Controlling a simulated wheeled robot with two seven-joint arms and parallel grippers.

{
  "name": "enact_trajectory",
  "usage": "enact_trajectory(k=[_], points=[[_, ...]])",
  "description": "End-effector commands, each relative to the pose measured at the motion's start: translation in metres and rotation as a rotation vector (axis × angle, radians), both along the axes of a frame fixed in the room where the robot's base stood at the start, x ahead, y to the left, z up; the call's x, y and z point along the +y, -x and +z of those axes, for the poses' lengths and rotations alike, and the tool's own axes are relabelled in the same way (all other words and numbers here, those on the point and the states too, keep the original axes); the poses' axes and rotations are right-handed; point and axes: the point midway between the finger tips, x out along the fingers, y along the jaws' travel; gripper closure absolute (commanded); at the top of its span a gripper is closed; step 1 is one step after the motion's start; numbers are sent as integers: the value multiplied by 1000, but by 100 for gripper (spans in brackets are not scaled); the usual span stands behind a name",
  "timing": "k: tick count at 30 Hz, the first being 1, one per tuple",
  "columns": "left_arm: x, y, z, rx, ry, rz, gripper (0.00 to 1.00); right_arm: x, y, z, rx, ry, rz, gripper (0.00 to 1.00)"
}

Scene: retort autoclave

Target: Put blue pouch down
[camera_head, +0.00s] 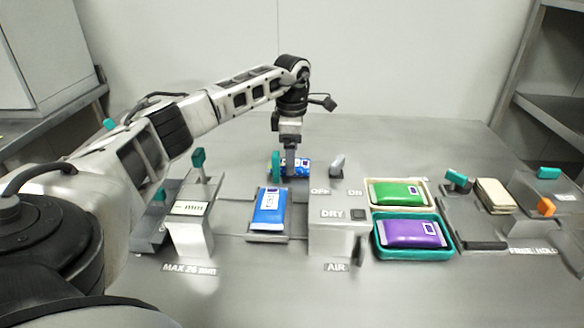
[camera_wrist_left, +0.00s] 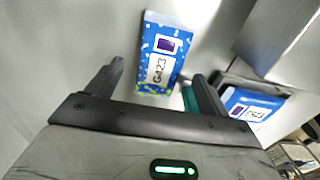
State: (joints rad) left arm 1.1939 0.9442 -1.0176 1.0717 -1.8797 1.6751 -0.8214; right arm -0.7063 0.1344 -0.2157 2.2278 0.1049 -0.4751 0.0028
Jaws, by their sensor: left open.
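A speckled blue pouch (camera_head: 304,166) lies on the grey surface behind the row of stations, partly hidden by my left gripper (camera_head: 285,168). In the left wrist view the same blue pouch (camera_wrist_left: 162,50) shows a label reading G423. My left gripper (camera_wrist_left: 155,75) is open, its fingers apart on either side of the pouch's near end. I cannot tell whether either finger touches it. A second, plainer blue pouch (camera_head: 268,210) with a white label lies on a station in front; it also shows in the left wrist view (camera_wrist_left: 252,104). My right gripper is not in view.
A teal upright part (camera_head: 277,166) is close beside the left gripper. A grey DRY/AIR box (camera_head: 335,238) stands right of the front pouch. Further right are a green pouch (camera_head: 397,194) and a purple pouch (camera_head: 410,234) in trays.

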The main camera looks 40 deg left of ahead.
Motion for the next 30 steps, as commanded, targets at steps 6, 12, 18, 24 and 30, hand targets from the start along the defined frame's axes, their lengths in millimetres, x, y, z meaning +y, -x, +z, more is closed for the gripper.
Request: enact_trajectory(k=[6, 12, 18, 24, 30], points=[[0, 0, -22, -1, 1, 0, 20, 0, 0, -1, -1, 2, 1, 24], [0, 0, -22, -1, 1, 0, 20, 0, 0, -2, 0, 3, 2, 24], [0, 0, -22, -1, 1, 0, 70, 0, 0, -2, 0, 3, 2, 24], [0, 0, -22, -2, 1, 0, 70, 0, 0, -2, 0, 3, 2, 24], [0, -1, -10, -4, 0, 1, 70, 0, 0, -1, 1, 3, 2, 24]])
